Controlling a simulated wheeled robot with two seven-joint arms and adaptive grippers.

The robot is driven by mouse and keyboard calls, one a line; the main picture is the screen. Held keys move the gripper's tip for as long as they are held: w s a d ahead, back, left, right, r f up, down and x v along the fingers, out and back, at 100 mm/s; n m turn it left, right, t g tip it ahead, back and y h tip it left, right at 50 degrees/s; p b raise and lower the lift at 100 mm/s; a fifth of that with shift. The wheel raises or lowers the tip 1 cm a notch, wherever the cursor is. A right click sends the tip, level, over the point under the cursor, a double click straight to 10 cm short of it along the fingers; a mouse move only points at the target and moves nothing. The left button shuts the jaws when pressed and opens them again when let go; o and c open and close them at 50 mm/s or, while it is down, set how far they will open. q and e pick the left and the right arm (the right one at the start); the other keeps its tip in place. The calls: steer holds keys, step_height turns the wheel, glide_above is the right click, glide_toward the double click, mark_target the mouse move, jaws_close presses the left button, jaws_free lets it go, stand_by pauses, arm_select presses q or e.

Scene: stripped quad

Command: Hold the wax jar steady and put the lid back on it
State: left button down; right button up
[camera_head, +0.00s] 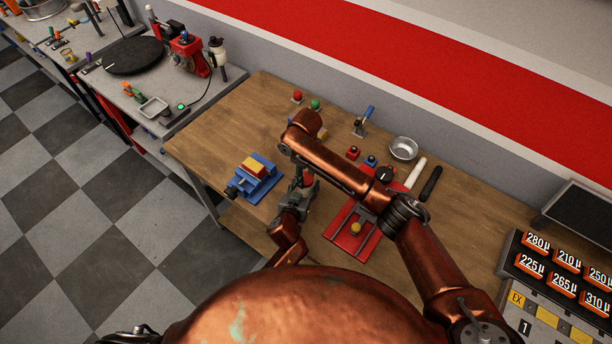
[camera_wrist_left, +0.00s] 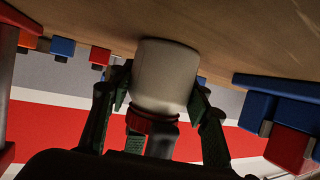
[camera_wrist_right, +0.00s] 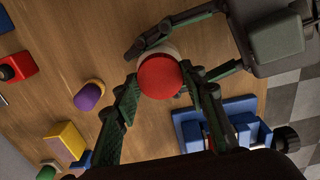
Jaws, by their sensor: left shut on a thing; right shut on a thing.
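The white wax jar (camera_wrist_left: 165,75) stands on the wooden bench, between the green-padded fingers of my left gripper (camera_wrist_left: 160,88), which is shut on it. The red round lid (camera_wrist_right: 160,76) is between the fingertips of my right gripper (camera_wrist_right: 160,80), which is shut on it from above. In the right wrist view a pale crescent of the jar (camera_wrist_right: 163,49) shows behind the lid. In the left wrist view the lid (camera_wrist_left: 152,122) is at the jar's top end, partly hidden by fingers. I cannot tell whether it is seated. In the head view my arms mostly hide both.
A blue vise (camera_head: 262,186) holding a yellow and red block stands left of the grippers. A red fixture (camera_head: 343,240) lies to the right, partly under my right arm. A metal bowl (camera_head: 403,148), white rod (camera_head: 416,172) and black rod (camera_head: 431,183) are farther right. Bare bench lies back left.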

steer(key=shift+a+m, duration=0.1)
steer(key=shift+m, duration=0.7)
steer(key=o, duration=1.3)
steer(key=shift+o, duration=0.2)
steer(key=shift+r, duration=0.1)
step_height(320, 180, up, 12)
arm_select(q)
steer(key=c, duration=1)
jaws_free()
steer(key=shift+o, duration=0.2)
